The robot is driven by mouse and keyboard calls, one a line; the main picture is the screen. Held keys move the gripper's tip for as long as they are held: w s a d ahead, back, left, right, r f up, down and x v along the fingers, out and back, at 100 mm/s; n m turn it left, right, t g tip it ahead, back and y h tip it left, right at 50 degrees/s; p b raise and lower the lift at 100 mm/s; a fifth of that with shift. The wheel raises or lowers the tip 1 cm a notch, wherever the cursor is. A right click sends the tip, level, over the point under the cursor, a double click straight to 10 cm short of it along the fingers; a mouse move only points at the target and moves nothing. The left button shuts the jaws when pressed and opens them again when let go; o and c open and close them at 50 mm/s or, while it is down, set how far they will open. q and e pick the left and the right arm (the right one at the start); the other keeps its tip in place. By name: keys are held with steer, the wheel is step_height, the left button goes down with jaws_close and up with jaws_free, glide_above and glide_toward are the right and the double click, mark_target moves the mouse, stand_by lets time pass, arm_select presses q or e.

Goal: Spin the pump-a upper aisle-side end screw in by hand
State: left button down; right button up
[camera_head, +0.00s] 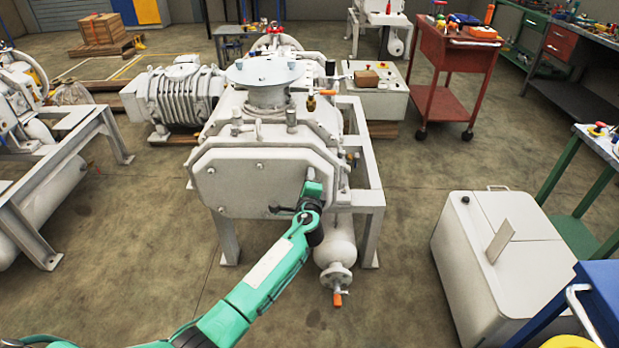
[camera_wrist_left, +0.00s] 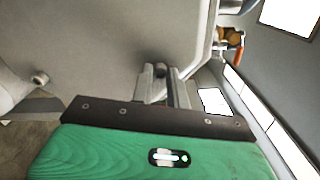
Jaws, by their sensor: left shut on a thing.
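The white pump (camera_head: 235,185) stands in the middle of the head view, its broad end plate facing me. My left arm reaches up to the right part of this plate, with the left gripper (camera_head: 309,178) against it. In the left wrist view the two grey fingers (camera_wrist_left: 168,88) are close together, shut on a small rounded screw head (camera_wrist_left: 160,69) at the plate face. The fingers hide most of the screw, so how deep it sits cannot be told. Another screw head (camera_wrist_left: 40,78) stands out at the left of that view. My right gripper is not in view.
A drain pipe with an orange-handled valve (camera_head: 337,297) hangs below the plate's right side. A white cabinet (camera_head: 497,255) stands at right, a red cart (camera_head: 450,75) behind it. A brass fitting (camera_head: 311,104) sits on the pump top. Floor left of my arm is clear.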

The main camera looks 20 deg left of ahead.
arm_select(q)
steer(key=shift+s+d+f, duration=0.1)
steer(key=shift+f, duration=0.05)
stand_by(0.3)
steer(key=c, duration=1.3)
jaws_free()
steer(key=shift+c, duration=0.2)
steer(key=v, duration=1.3)
steer(key=shift+s, duration=0.4)
steer(key=shift+d, duration=0.1)
